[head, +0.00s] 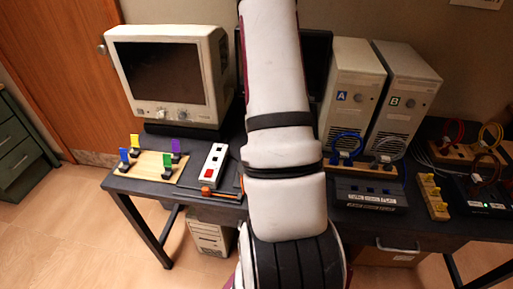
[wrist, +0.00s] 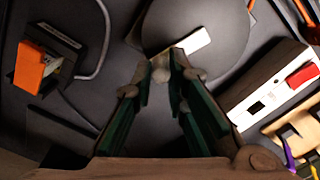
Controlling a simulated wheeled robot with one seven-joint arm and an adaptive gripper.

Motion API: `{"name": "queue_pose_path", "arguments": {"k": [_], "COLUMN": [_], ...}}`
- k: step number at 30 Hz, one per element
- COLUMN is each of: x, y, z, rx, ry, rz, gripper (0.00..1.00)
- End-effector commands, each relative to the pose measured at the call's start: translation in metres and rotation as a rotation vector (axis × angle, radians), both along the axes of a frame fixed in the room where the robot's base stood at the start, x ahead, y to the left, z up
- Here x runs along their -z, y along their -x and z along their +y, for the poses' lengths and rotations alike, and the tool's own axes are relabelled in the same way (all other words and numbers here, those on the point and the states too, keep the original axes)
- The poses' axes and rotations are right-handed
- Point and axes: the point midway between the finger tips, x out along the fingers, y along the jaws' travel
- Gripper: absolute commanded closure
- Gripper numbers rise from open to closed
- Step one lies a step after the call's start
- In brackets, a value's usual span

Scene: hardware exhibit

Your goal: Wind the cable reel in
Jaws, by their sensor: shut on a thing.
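The cable reel (wrist: 222,22) shows in the wrist view as a dark round disc at the top middle, with a white piece (wrist: 187,43) on it. My gripper (wrist: 162,70) has its green fingers closed together at the disc's lower-left edge. A small pale rounded knob sits between the fingertips, and the gripper is shut on it; it looks like the reel's crank knob, mostly covered by the fingers. A grey cable (wrist: 104,45) curves on the left. In the head view my arm hides the reel and my gripper.
An orange block on a dark base (wrist: 35,68) lies left of my gripper. A white switch box (head: 213,165) with a red button stands right of it in the wrist view. A monitor (head: 170,75), two computer towers (head: 352,88) and a board with coloured flags (head: 150,165) share the desk.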

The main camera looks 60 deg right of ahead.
Motion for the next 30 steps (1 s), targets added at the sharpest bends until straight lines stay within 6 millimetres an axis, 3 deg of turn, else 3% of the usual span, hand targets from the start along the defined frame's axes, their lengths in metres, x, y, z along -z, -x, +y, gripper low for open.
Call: {"name": "queue_pose_path", "arguments": {"k": [30], "x": [0.001], "y": [0.036], "z": [0.019], "rx": [0.962], "ry": [-0.002], "rz": [0.001], "gripper": [1.0]}}
